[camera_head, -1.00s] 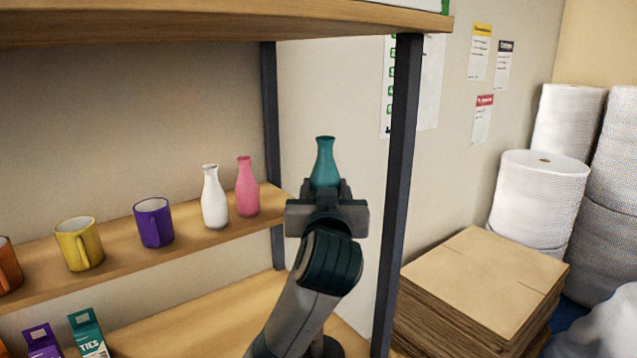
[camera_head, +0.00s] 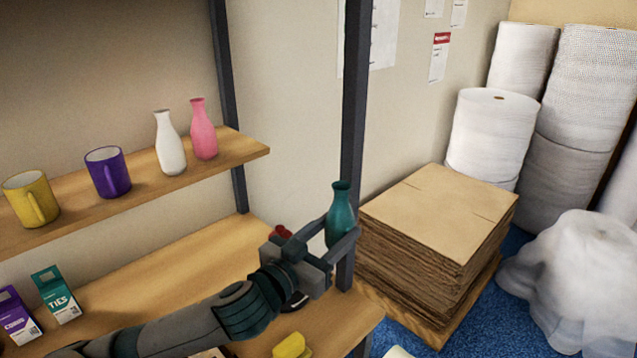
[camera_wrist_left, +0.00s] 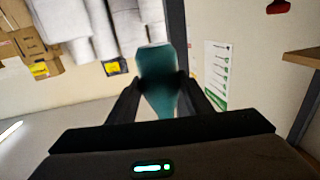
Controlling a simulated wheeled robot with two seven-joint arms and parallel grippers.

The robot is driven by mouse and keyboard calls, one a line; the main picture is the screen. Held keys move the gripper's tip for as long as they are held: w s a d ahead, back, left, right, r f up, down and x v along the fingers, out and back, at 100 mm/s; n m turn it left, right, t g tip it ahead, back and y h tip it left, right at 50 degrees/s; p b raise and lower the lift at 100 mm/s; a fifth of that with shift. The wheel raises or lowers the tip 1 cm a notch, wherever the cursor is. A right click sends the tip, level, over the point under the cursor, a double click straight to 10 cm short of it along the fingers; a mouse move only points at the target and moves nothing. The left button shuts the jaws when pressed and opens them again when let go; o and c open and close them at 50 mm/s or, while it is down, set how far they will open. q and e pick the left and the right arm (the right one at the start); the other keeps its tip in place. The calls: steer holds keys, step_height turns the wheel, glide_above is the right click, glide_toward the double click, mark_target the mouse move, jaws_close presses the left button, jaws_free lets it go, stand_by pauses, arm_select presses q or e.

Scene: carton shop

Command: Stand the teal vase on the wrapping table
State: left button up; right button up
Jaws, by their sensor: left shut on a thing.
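The teal vase (camera_head: 341,214) is held upright in my left gripper (camera_head: 340,236), in front of the dark shelf post in the head view. The fingers close around the vase's body, and its neck and rim stand clear above them. In the left wrist view the vase (camera_wrist_left: 158,80) sits between the two dark fingers. My right gripper is not in view. I cannot make out the wrapping table for certain.
A shelf (camera_head: 240,151) holds a white vase (camera_head: 169,143), a pink vase (camera_head: 203,130), a purple mug (camera_head: 107,173) and a yellow mug (camera_head: 31,199). The shelf post (camera_head: 354,100) stands close behind the held vase. Stacked cardboard (camera_head: 440,215) and white rolls (camera_head: 492,137) are at right.

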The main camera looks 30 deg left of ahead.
arm_select(q)
steer(key=s+d+f+m+g+h+b, duration=0.1)
steer(key=s+d+f+m+h, duration=0.1)
steer(key=f, duration=0.4)
steer(key=s+d+f+m+g+h+b, duration=0.1)
steer(key=s+d+f+m+h, duration=0.1)
steer(key=s+d+f+h, duration=0.1)
step_height(320, 180, down, 3)
steer(key=shift+s+d+r+h+b, duration=0.1)
steer(key=shift+s+d+h+b, duration=0.4)
steer(key=shift+s, duration=0.7)
steer(key=shift+a, duration=0.1)
